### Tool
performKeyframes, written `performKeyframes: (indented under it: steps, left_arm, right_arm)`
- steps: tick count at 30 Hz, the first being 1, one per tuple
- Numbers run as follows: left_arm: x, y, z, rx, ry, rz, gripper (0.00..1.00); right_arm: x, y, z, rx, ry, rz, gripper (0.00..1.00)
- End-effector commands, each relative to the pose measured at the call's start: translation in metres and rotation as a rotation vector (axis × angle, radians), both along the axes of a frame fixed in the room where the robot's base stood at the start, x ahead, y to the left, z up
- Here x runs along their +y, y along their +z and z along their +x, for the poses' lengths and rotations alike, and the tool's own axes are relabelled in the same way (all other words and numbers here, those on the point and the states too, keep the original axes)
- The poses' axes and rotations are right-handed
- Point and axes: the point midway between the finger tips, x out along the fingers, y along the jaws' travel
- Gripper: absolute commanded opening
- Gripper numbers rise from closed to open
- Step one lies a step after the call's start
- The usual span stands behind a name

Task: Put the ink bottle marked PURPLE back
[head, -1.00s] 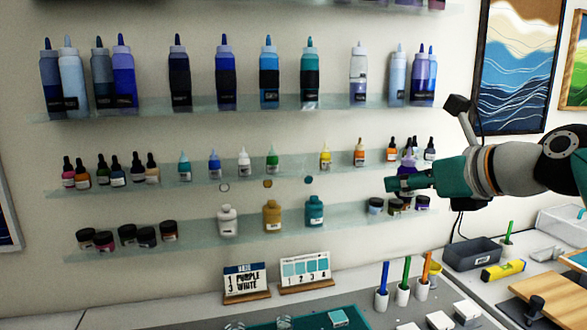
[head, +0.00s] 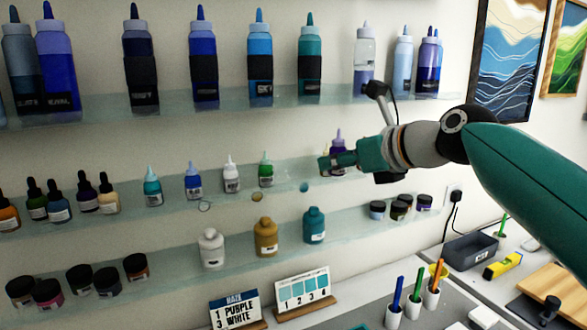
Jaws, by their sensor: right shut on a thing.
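The purple ink bottle (head: 338,140) is in the jaws of my right gripper (head: 328,164), with its purple nozzle pointing up. The gripper is shut on it and hides most of its body; its label cannot be read. Gripper and bottle are in front of the middle glass shelf (head: 215,196), just right of the green-tipped bottle (head: 265,170). Left of that on the shelf stand a white bottle (head: 231,176), a blue-tipped bottle (head: 193,182) and a teal-tipped bottle (head: 152,188). The shelf part behind the gripper is hidden. My left gripper is not in view.
Tall bottles stand on the upper shelf (head: 180,102). The lower shelf (head: 185,262) carries jars and white, ochre and teal bottles (head: 314,226). A card reading HAZE, PURPLE, WHITE (head: 236,314) stands on the counter, near pen cups (head: 393,316) and a dark tray (head: 470,248).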

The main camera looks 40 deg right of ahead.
Motion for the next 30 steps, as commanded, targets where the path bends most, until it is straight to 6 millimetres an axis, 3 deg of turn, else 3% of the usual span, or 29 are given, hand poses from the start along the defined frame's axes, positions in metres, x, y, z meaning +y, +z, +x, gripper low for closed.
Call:
performKeyframes:
  steps: [9,18,20,23,30]
  left_arm:
    - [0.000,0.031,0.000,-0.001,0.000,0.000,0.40]
    - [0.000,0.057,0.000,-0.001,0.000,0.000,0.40]
    - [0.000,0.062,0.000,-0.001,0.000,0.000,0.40]
    - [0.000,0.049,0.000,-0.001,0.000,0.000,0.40]
    - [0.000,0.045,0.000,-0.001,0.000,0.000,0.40]
  right_arm:
    - [-0.027,0.004,0.084,0.003,0.001,0.002,0.00]
    - [-0.047,0.004,0.147,0.002,0.001,0.001,0.00]
    - [-0.049,0.003,0.157,0.002,0.001,0.002,0.00]
    - [-0.049,-0.020,0.154,0.003,0.001,0.003,0.00]
    - [-0.048,-0.037,0.154,0.001,0.002,0.000,0.00]
